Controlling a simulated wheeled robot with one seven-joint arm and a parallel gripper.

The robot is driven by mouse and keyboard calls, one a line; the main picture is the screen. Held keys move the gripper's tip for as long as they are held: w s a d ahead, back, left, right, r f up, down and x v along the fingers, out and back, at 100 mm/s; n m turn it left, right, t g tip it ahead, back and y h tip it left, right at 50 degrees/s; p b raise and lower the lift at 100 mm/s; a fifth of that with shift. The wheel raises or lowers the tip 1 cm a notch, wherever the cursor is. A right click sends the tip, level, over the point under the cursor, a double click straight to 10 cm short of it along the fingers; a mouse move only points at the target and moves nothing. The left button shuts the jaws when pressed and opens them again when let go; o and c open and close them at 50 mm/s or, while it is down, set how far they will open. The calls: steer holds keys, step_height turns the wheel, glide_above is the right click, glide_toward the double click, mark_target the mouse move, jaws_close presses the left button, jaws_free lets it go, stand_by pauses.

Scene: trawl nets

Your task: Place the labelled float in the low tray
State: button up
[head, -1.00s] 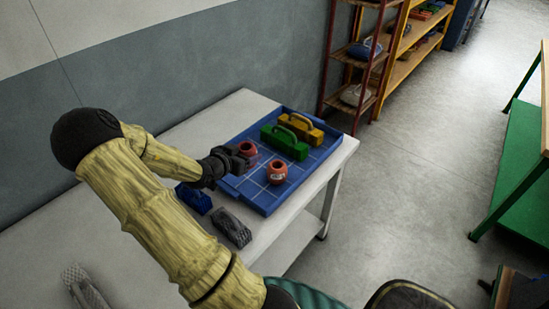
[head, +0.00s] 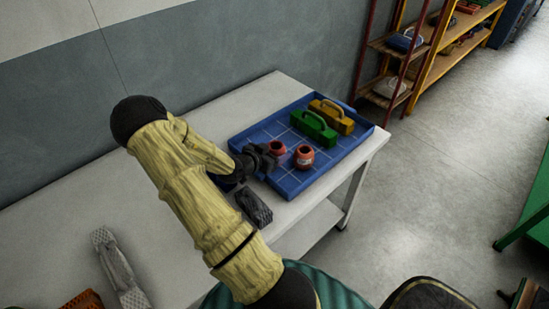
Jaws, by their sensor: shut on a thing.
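The low tray (head: 352,151) is blue with a grid of pale lines and lies on the white table. My gripper (head: 269,153) reaches over its left side and is shut on a red float (head: 278,147), a short ring-like piece with a dark hole. The fingers partly hide this float, and I cannot see a label on it or tell whether it touches the tray floor. A second red float (head: 304,158) with a white label facing me stands in the tray just right of the held one, close to it.
A green handled block (head: 314,128) and a yellow one (head: 332,117) stand at the tray's far side. A dark grey block (head: 254,207) lies on the table (head: 166,204) in front of the tray. A grey piece (head: 119,268) and an orange item (head: 82,301) lie at lower left.

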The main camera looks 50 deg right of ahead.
steer(key=shift+f, duration=1.35)
steer(key=shift+f, duration=0.1)
steer(key=shift+f, duration=0.1)
steer(key=o, duration=1)
